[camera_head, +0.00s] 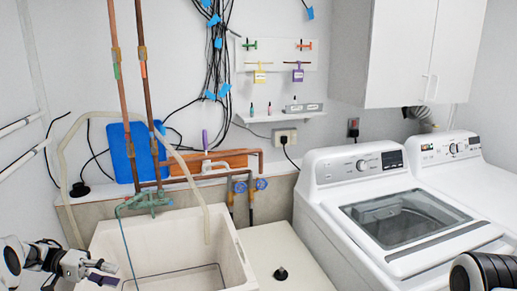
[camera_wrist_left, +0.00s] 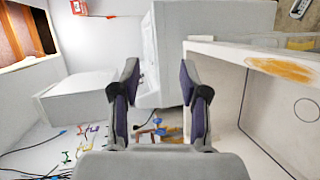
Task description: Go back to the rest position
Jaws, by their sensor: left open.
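My left gripper (camera_head: 103,273) is at the lower left of the head view, in front of the sink's left front side. In the left wrist view my left gripper (camera_wrist_left: 158,82) shows two dark finger pads well apart, with nothing between them. It is open and empty. A dark round part of my right arm shows at the lower right corner of the head view, in front of the washer (camera_head: 335,212). My right gripper is out of the picture.
The white sink (camera_head: 242,268) stands close to my left gripper. Copper pipes (camera_head: 146,100) rise behind it, and a thin hose hangs into it. A pale counter (camera_head: 300,262) with a small black knob (camera_head: 281,273) lies between sink and washer. A wall cabinet (camera_head: 395,50) hangs above.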

